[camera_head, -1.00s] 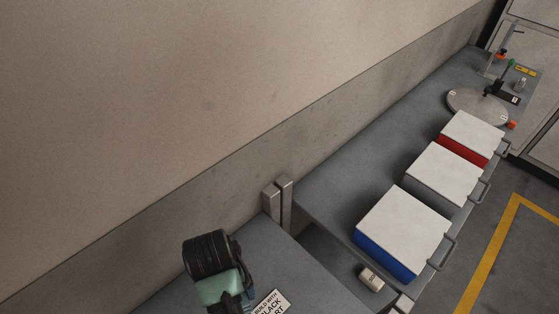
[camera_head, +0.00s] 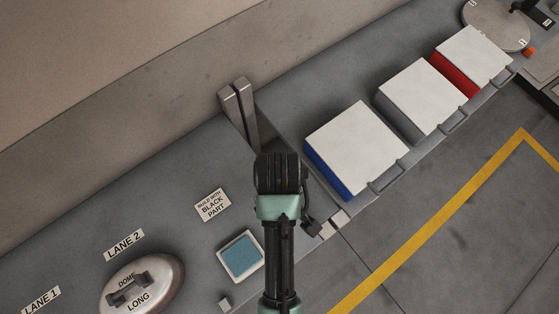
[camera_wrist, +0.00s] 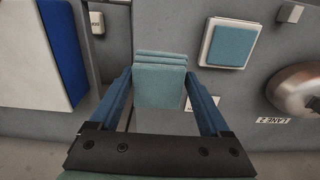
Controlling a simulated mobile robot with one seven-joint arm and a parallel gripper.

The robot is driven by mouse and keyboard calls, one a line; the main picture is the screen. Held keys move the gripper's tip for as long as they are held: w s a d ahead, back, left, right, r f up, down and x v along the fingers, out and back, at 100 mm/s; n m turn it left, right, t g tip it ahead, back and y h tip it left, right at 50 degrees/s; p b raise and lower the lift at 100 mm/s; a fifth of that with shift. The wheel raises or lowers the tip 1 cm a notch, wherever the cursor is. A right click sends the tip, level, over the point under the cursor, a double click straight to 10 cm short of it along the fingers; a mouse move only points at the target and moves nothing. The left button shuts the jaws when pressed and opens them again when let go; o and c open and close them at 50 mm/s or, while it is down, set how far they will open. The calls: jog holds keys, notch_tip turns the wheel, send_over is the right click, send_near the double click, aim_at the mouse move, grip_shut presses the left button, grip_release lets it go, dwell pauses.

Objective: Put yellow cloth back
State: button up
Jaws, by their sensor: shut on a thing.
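My gripper (camera_wrist: 160,76) is shut on a folded teal cloth (camera_wrist: 160,88), which shows in stacked layers between the two blue fingers in the wrist view. No yellow cloth shows in either view. A white square tray (camera_head: 225,262) with a blue-teal pad (camera_head: 242,256) in it lies on the grey bench, left of my arm in the head view. The same tray (camera_wrist: 203,54) and pad (camera_wrist: 231,46) show right of the held cloth in the wrist view. In the head view my arm hides the held cloth.
White-topped boxes with blue (camera_head: 328,174), grey (camera_head: 400,112) and red (camera_head: 455,75) sides stand along the bench at right. A metal dome (camera_head: 160,275) sits at lower left near lane labels. A sign (camera_head: 212,205) lies flat.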

notch_tip(320, 180, down, 10)
jog(key=shift+s+r, duration=0.1)
jog(key=shift+r, duration=0.05)
dwell(0.3)
jog(key=o, duration=1.2)
jog(key=shift+c, duration=0.2)
